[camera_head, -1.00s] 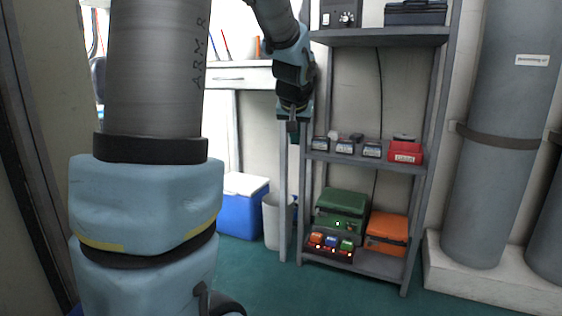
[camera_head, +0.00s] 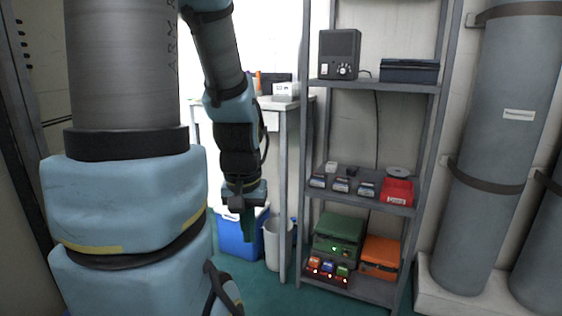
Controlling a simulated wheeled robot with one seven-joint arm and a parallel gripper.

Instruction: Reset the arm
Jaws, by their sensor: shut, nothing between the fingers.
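My gripper (camera_head: 248,222) hangs at the end of my arm, left of the grey shelf rack, with its fingers pointing down. It is shut and empty, in front of the blue cooler. My upper arm and shoulder fill the left side of the view. No diver air panel shows in this view.
The grey shelf rack (camera_head: 421,150) holds a dark radio-like box (camera_head: 340,53), a red box (camera_head: 396,191), a green case (camera_head: 339,232) and an orange case (camera_head: 380,258). A blue cooler (camera_head: 236,238), a white bin (camera_head: 278,245) and a white desk (camera_head: 270,104) stand behind my gripper. Grey cylinders (camera_head: 492,180) stand at right.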

